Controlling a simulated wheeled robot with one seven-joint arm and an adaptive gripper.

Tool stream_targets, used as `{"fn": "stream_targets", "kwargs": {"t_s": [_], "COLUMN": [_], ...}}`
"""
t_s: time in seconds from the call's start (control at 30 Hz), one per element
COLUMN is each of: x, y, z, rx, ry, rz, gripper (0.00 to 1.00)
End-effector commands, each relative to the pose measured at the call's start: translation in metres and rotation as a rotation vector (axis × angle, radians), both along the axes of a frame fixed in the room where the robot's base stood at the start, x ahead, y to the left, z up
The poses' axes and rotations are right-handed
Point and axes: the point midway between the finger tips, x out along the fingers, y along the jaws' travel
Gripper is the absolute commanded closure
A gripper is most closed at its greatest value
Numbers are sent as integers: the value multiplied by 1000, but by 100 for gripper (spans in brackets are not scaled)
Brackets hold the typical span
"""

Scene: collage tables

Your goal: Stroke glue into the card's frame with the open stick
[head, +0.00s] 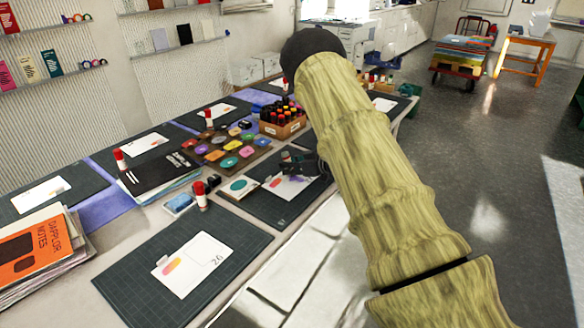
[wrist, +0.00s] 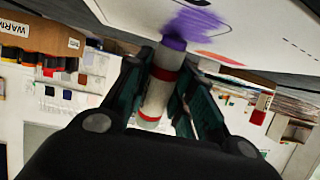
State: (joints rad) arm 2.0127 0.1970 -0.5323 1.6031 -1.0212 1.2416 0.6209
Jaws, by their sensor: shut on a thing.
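The white card (head: 284,190) lies on a dark cutting mat (head: 262,207) at the table's near edge and bears a purple smear. In the wrist view the card (wrist: 268,32) fills the top, with a streaky purple patch (wrist: 196,22) and part of a red curved line beside it. My gripper (wrist: 166,72) is shut on the open glue stick (wrist: 153,98), a white tube with red bands. Its purple tip (wrist: 174,43) is at the patch's edge, touching or very close to the card. In the head view my gripper (head: 304,163) is small and dark over the card, and the stick is hard to make out.
A box of glue sticks (head: 283,119) and a tray of coloured discs (head: 228,152) stand behind. A teal-dot card (head: 238,187), a red-capped stick (head: 201,195) and a blue pad (head: 179,204) are to the left. Another mat (head: 130,272) with a card lies in front.

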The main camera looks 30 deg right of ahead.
Motion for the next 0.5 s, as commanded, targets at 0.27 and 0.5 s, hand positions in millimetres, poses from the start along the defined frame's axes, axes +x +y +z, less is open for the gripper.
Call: {"fn": "stream_targets", "kwargs": {"t_s": [0.27,0.5], "x": [5,14], "y": [2,6], "z": [-1,0], "rx": [0,0], "ry": [2,2], "rz": [0,0], "gripper": [97,97]}}
